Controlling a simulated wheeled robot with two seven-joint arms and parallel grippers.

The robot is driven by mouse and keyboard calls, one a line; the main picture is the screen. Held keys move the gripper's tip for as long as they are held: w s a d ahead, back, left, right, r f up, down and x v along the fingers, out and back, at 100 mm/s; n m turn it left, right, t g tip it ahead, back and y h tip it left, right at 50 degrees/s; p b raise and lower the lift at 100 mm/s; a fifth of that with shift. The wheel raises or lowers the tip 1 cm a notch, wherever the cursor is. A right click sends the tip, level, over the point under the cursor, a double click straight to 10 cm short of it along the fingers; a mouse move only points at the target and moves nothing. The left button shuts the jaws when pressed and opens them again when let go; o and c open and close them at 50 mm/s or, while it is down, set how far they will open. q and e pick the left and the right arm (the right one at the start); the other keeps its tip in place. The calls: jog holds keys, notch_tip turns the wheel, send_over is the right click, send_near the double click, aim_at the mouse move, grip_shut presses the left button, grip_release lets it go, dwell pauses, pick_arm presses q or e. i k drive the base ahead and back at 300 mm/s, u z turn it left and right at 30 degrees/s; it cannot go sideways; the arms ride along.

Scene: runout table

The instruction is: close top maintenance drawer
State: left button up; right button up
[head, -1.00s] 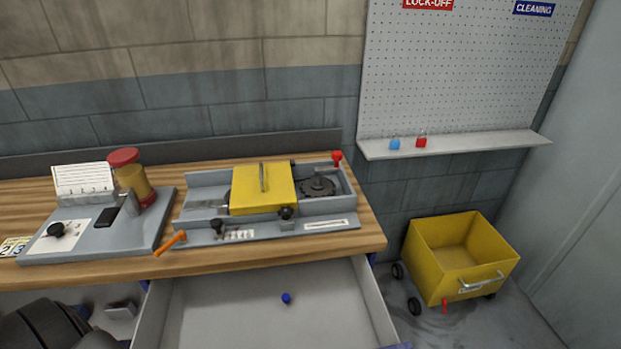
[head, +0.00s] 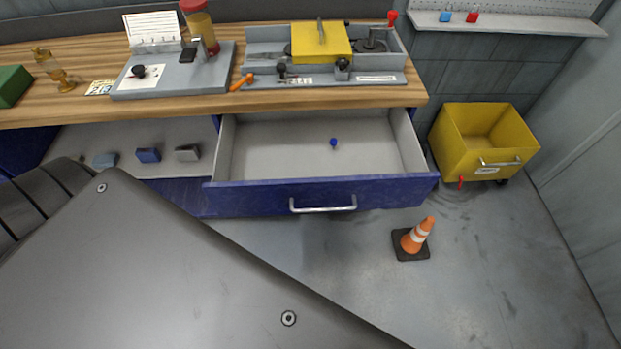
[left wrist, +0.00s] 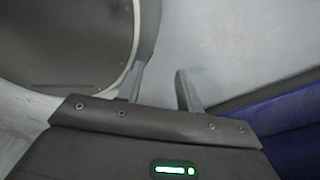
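The top maintenance drawer (head: 395,188) hangs under the wooden bench and is pulled out, with its grey inside showing. Its blue front carries a silver bar handle (head: 323,209). A small blue knob-like item (head: 333,143) is in the drawer. In the left wrist view my left gripper (left wrist: 160,76) has its two fingers apart with nothing between them. A blue surface lies to its right there; I cannot tell whether it is the drawer front. My left gripper is not seen in the head view, where a large grey part of mine covers the lower left. My right gripper is in neither view.
The bench (head: 75,109) carries a grey fixture and a yellow-covered machine (head: 322,42). A shelf (head: 70,148) with several small blocks is left of the drawer. A traffic cone (head: 417,236) stands front right of the drawer. A yellow wheeled bin (head: 455,155) is at right.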

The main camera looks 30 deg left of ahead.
aim_at(285, 162)
jog(key=k, duration=0.15)
jog(key=u, duration=0.65)
jog(key=i, duration=0.5)
jog(key=u, duration=1.3)
jog(key=k, duration=1.1)
jog(key=z, duration=1.4)
jog(key=i, duration=0.5)
jog(key=u, duration=0.1)
